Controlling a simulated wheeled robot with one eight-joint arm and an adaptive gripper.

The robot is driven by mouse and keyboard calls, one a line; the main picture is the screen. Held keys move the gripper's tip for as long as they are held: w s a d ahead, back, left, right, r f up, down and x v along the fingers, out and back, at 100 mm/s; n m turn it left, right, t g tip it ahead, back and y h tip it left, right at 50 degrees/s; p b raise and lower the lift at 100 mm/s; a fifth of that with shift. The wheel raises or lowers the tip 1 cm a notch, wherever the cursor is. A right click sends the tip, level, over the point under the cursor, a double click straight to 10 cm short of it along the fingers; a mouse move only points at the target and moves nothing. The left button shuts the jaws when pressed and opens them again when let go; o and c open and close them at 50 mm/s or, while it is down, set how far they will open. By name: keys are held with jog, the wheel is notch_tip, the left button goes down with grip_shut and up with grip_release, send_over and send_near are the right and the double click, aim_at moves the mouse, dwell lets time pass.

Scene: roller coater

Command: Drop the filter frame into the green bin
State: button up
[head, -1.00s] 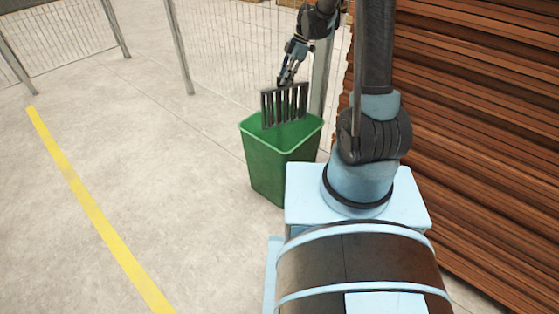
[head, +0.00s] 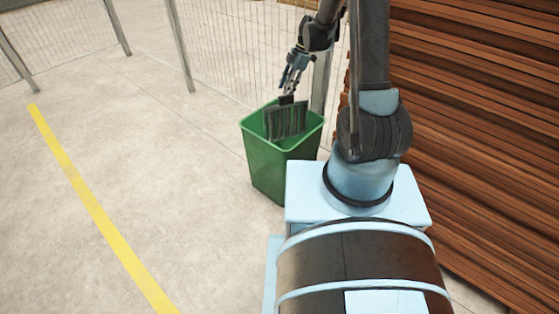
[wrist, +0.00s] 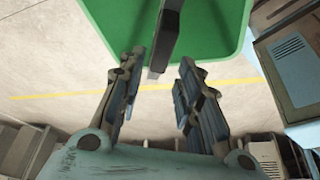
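The filter frame (head: 286,123) is a dark grey slatted panel. In the head view it is upright and mostly inside the mouth of the green bin (head: 268,172), its top tab just below my gripper (head: 287,90). In the wrist view my gripper (wrist: 155,100) has its two fingers spread apart, with a gap on both sides of the dark frame part (wrist: 167,45), which shows beyond the fingertips. The green bin (wrist: 225,25) lies behind it. Whether the frame touches the bin's floor is hidden by the bin wall.
A wire mesh fence (head: 225,55) stands behind the bin. A stack of brown timber (head: 480,130) fills the right side. The concrete floor to the left is clear, with a yellow line (head: 95,205) on it.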

dwell(0.3)
jog(key=v, duration=1.2)
jog(key=shift+s+a, duration=0.1)
